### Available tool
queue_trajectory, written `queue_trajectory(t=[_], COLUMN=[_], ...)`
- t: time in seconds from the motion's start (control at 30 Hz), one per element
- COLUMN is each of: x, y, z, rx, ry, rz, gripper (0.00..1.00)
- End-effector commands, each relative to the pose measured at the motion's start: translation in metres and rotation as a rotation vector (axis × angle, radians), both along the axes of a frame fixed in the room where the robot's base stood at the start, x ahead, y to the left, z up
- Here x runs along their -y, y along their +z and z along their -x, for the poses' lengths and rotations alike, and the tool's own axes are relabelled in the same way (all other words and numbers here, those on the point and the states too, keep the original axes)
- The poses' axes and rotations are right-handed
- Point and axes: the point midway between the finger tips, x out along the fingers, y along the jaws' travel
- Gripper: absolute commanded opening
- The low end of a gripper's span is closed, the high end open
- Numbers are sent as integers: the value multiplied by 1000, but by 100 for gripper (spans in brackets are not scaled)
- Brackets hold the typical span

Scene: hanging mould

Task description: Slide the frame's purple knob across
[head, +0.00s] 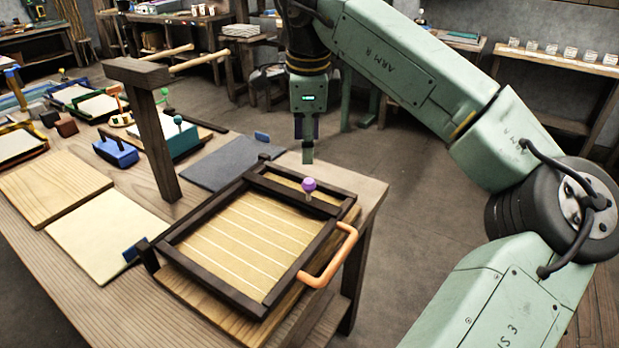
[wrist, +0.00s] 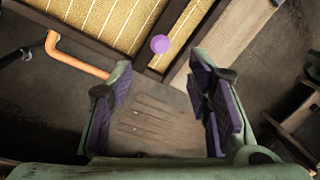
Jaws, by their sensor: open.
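The dark wooden frame (head: 190,235) lies over a ribbed tan screen (head: 245,235) on a wooden board near the table's front right corner. The purple knob (head: 309,184) stands on the frame's dark cross bar, toward its right end. In the wrist view the knob (wrist: 160,44) shows beyond the fingertips, roughly midway between their lines. My gripper (head: 307,155) hangs pointing down above and behind the knob, apart from it. In the wrist view my gripper (wrist: 162,75) is open with nothing between its purple-padded fingers.
An orange handle (head: 333,262) sticks out from the frame's right side; it also shows in the wrist view (wrist: 75,55). A dark post (head: 155,135) with pale rods stands left of the frame. Free floor lies right of the table.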

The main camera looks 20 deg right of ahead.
Motion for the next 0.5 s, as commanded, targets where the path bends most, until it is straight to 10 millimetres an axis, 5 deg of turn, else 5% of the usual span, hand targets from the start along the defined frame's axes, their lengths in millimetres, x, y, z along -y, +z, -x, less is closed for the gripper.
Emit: queue_trajectory(t=[0.17,0.5], x=[2,6], y=[-11,-71], z=[-2,-13], rx=[-9,-8], ry=[-4,-3], rz=[10,8], gripper=[46,46])
